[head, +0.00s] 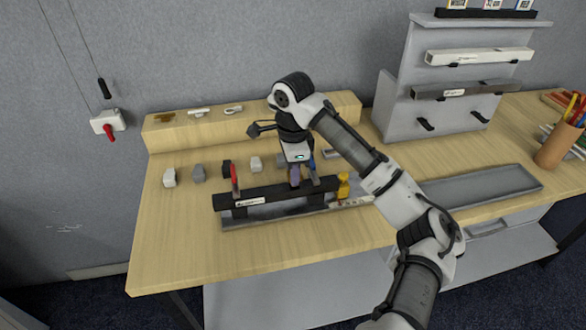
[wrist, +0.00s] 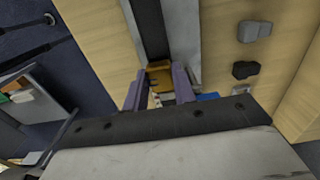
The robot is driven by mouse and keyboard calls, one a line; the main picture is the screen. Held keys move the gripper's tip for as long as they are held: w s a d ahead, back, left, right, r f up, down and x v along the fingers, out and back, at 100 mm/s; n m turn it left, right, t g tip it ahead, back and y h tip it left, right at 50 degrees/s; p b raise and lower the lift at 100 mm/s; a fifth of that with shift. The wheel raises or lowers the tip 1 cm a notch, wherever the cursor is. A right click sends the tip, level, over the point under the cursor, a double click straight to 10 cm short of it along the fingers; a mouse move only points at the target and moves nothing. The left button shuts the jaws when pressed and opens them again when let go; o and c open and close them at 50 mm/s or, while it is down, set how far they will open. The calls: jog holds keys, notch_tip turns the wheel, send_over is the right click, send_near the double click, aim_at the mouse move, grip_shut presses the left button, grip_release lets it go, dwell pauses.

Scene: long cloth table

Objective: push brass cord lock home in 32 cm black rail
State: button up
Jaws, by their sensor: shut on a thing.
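The black rail (head: 277,194) lies on a long fixture on the table, with a white label on its front near the left end. In the wrist view the rail (wrist: 150,28) runs away from my fingers. My gripper (head: 295,182) points down over the rail's right part. In the wrist view my gripper (wrist: 160,88) is shut on the brass cord lock (wrist: 159,72), one finger on each side. The lock is at the near end of the rail; how deep it sits in it cannot be told. In the head view my gripper hides it.
A red-handled clamp (head: 235,180) stands at the rail's left part and a yellow piece (head: 343,186) at its right. Several small grey and black blocks (head: 198,174) sit behind. A grey tray (head: 480,188) lies right; a rack (head: 450,85) stands behind it. The front left table is clear.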

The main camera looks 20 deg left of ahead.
jog(key=shift+f+b, duration=0.4)
jog(key=shift+f, duration=0.8)
jog(key=o, duration=1.1)
jog(key=shift+c, duration=0.2)
jog(key=shift+r, duration=0.1)
notch_tip(320, 180, up, 14)
jog(key=b, duration=0.1)
